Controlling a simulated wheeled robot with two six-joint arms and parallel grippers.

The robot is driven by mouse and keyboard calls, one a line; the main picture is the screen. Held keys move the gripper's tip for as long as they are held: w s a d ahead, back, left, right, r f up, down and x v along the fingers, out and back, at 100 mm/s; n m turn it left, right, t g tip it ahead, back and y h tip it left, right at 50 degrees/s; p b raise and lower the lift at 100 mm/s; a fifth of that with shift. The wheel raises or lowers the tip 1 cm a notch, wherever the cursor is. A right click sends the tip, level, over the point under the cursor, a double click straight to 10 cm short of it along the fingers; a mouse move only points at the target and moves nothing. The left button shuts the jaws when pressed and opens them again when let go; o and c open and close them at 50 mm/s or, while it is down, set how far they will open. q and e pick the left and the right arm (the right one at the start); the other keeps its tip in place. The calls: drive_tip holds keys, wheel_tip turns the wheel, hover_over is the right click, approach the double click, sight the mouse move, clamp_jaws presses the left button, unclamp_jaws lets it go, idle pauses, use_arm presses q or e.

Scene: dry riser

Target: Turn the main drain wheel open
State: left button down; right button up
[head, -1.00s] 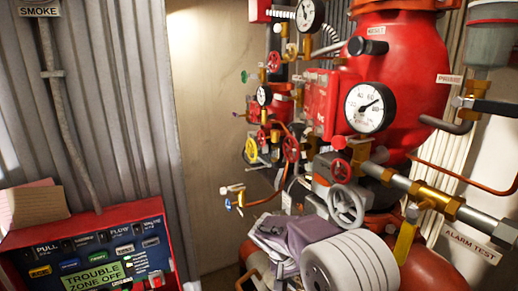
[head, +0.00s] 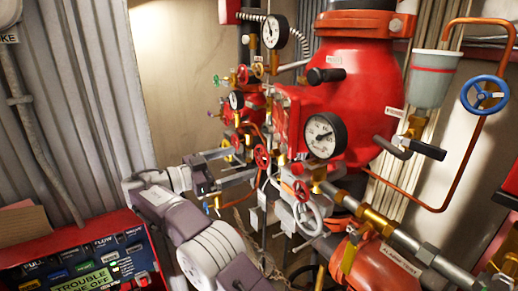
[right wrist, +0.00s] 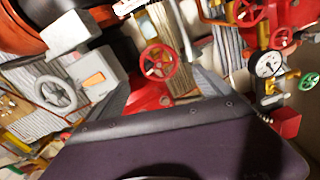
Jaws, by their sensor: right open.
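Several hand wheels sit on the red riser; no readable label tells me which is the main drain wheel. A grey wheel (head: 308,218) stands low at the centre, and a grey wheel also shows at left in the right wrist view (right wrist: 58,95). A small red wheel (head: 300,190) is just above it, and another red wheel (head: 262,156) is further left. A red wheel (right wrist: 160,62) is central in the right wrist view. My right gripper (head: 243,165) is open and empty, its fingers pointing right, just left of the red wheels. Contact is unclear. My left gripper is out of view.
A large gauge (head: 325,135), pipes and brass fittings crowd the valves. A blue wheel (head: 485,95) is at far right on a copper pipe. A red alarm panel (head: 70,232) stands at lower left. Bare wall (head: 185,80) lies behind, left of the riser.

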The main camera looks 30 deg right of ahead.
sight(260, 155)
drive_tip(key=d+p, duration=0.1)
drive_tip(key=d, duration=0.2)
drive_tip(key=d+p, duration=0.2)
drive_tip(key=d, duration=0.1)
drive_tip(key=d+p, duration=0.1)
drive_tip(key=d, duration=0.1)
drive_tip(key=shift+w+d+r+p, duration=0.15)
drive_tip(key=shift+w+d+p, duration=0.15)
drive_tip(key=shift+d, duration=0.35)
drive_tip(key=shift+f, duration=0.25)
drive_tip(key=c, duration=1.4)
drive_tip(key=shift+o, duration=0.2)
